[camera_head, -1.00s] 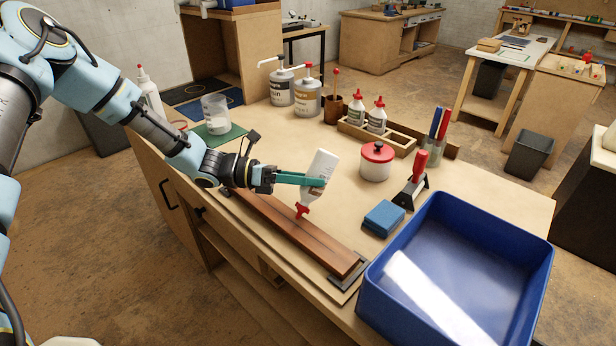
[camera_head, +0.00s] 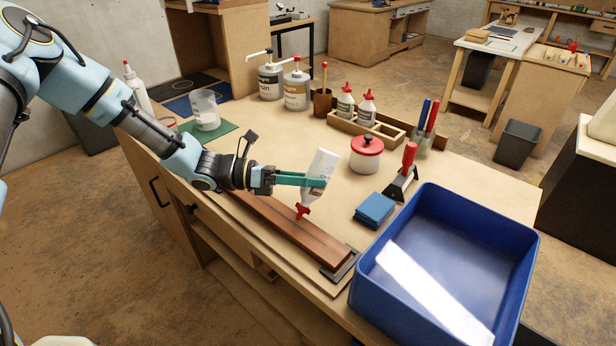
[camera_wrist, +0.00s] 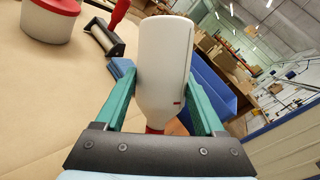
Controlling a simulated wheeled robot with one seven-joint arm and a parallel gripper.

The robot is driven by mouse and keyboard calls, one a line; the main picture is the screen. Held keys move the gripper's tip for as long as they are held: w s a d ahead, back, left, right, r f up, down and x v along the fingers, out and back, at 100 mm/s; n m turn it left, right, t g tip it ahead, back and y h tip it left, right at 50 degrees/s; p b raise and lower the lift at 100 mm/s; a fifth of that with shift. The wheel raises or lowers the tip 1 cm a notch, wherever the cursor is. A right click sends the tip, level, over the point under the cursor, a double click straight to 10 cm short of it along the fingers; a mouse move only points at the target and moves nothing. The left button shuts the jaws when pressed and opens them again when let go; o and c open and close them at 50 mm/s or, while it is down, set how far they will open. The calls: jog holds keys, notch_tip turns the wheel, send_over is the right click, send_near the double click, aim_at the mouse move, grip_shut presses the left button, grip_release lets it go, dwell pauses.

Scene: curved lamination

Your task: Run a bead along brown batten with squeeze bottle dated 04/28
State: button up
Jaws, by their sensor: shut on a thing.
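My gripper (camera_head: 322,181) is shut on a white squeeze bottle (camera_head: 322,166) with a red nozzle. The bottle is tilted, nozzle down, over the brown batten (camera_head: 290,231). The nozzle tip is at or just above the batten's upper face; I cannot tell whether it touches. The batten lies on the bench near its front edge, with a dark bracket at its right end. In the wrist view the bottle (camera_wrist: 163,65) sits between the two green fingers (camera_wrist: 160,110). No date is readable on it. No bead is clearly visible on the batten.
A blue tub (camera_head: 520,235) stands at the bench's right end. A blue sponge (camera_head: 374,209), a red-handled tool (camera_head: 403,175) and a red-lidded pot (camera_head: 366,158) stand behind the batten. Two similar bottles (camera_head: 367,108) stand in a wooden rack (camera_head: 392,137). A clear cup (camera_head: 206,112) is at the left.

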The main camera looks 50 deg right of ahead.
jog(key=shift+s, duration=0.6)
jog(key=shift+s+a+p, duration=0.1)
jog(key=shift+s+p, duration=0.35)
jog(key=shift+s, duration=1.35)
jog(key=shift+s, duration=0.35)
jog(key=shift+s, duration=0.7)
jog(key=shift+s, duration=0.2)
jog(key=o, duration=0.9)
grip_shut()
